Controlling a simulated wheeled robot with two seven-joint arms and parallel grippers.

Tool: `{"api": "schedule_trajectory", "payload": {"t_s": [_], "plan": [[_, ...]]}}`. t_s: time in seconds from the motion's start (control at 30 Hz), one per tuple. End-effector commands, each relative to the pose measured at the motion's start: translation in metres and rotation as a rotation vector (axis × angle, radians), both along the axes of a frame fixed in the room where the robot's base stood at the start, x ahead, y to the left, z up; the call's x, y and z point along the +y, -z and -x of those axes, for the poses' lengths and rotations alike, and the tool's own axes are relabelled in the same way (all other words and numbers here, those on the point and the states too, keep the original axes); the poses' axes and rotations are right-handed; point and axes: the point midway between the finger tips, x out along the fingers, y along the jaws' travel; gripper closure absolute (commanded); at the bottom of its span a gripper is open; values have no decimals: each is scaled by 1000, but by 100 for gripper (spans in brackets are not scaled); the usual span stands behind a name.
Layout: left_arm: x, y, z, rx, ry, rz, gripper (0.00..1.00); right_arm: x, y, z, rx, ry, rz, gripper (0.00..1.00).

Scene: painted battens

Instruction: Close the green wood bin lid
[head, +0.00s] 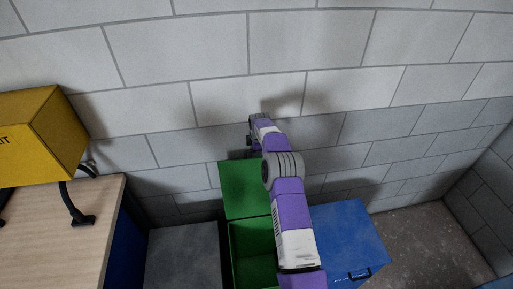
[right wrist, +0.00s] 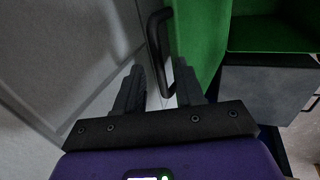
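The green bin (head: 255,250) stands by the wall with its lid (head: 241,190) raised upright at the back; its open interior shows. My right arm crosses over the bin, and my right gripper (head: 252,132) is behind the lid's top edge, near the wall. In the right wrist view my right gripper (right wrist: 158,88) is open, its two fingers apart. The black handle (right wrist: 153,38) on the green lid (right wrist: 204,38) lies ahead of the fingers, its near end reaching between them. I cannot tell if they touch it. My left gripper is not in view.
A blue bin (head: 345,225) with a shut lid and black handle stands right of the green bin. A grey bin (head: 185,255) stands at its left. A wooden table (head: 70,235) with a yellow machine (head: 40,140) is farther left. Bare floor (head: 420,240) lies at the right.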

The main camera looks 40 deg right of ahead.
Motion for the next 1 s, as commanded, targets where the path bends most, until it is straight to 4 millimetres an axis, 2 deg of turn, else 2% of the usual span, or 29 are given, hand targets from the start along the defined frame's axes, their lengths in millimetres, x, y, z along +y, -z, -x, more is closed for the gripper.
{"api": "schedule_trajectory", "payload": {"t_s": [0.2, 0.4, 0.47, 0.83, 1.0], "plan": [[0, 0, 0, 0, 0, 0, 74, 0, 0, 0, 0, 1, 0, 62], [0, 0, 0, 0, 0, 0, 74, 0, 0, 0, 0, 1, 0, 93], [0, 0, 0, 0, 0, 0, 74, 0, 0, 0, 0, 1, 0, 100], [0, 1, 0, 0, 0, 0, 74, 1, 0, -1, -1, 0, 0, 100], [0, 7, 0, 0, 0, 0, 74, 14, 0, -8, -18, -16, 7, 100]]}}
